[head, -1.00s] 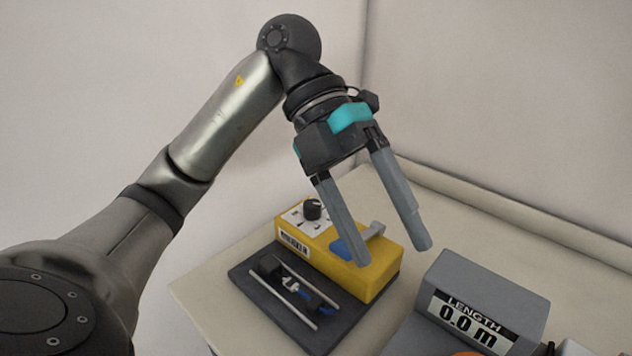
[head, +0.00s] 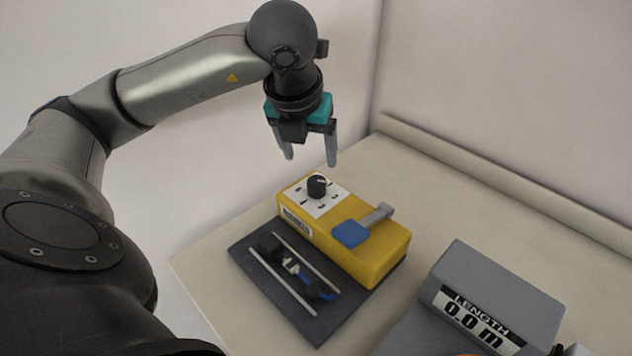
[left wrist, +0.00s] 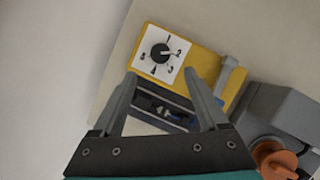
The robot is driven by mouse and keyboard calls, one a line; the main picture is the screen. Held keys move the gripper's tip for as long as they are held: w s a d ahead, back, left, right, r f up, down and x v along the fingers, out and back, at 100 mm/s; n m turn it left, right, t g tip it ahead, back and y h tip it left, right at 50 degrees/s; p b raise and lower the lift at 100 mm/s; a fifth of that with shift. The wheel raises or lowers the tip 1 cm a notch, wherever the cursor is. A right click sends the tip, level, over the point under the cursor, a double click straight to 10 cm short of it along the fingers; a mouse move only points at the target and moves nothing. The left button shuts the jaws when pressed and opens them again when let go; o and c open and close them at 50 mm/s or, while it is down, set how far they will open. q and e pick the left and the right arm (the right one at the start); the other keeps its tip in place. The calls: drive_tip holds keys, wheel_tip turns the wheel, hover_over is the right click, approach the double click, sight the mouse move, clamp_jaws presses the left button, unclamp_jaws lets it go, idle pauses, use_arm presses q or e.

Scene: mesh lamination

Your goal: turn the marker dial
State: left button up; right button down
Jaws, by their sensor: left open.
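The marker dial is a black round knob (head: 317,185) on a white plate with marks, at the far left end of the yellow box (head: 382,262). In the left wrist view the dial (left wrist: 160,53) shows a white pointer line and lies beyond the fingertips. My left gripper (head: 311,160) is open and empty. It hangs above the dial with its fingers pointing down, apart from it. In the left wrist view its two fingers (left wrist: 162,88) are spread wide. My right gripper is not in view.
A blue pad (head: 350,234) and a grey lever sit on the yellow box. A dark base (head: 318,333) with two rods lies in front. A grey device reading "LENGTH 0.0 m" (head: 500,285) stands at right. An orange knob (left wrist: 277,158) shows in the wrist view.

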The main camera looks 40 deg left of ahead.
sight(316, 181)
use_arm(q)
drive_tip(key=b+x, duration=0.2)
drive_tip(key=x, duration=0.8)
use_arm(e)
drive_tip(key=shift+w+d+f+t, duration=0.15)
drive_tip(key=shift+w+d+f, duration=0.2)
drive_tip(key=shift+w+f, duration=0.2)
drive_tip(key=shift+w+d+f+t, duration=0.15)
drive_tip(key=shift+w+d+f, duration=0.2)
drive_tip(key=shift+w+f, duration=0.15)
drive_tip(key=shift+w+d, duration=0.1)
use_arm(q)
drive_tip(key=shift+c, duration=0.9)
clamp_jaws()
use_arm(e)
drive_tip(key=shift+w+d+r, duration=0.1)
